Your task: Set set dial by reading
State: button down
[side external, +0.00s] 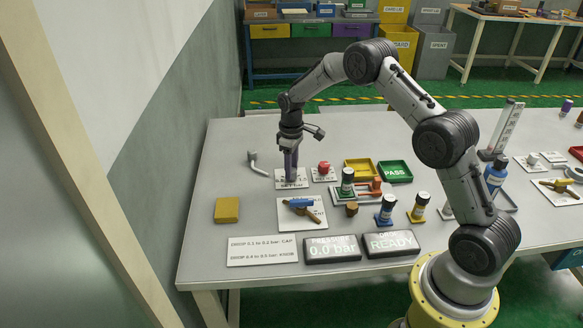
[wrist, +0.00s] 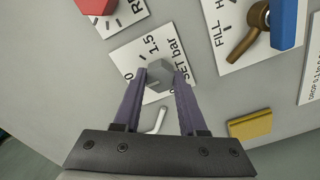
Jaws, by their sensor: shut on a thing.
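In the side external view my gripper (side external: 290,176) stands over the dial's plate (side external: 302,184), and the fingers hide the knob. The pressure display (side external: 332,250) reads 0.0 bar. The display beside it (side external: 391,243) reads READY under a small heading that looks like "DROP".
A red knob (side external: 323,167) on a plate is close right of the dial. A blue-handled valve (side external: 301,203) lies in front, near a yellow block (side external: 227,210). A grey hook (side external: 254,163) stands left. A yellow tray (side external: 358,168), green PASS tray (side external: 396,172) and several bottles are to the right.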

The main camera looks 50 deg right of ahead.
jog(key=shift+c, duration=2.3)
grip_release()
notch_tip(320, 180, up, 14)
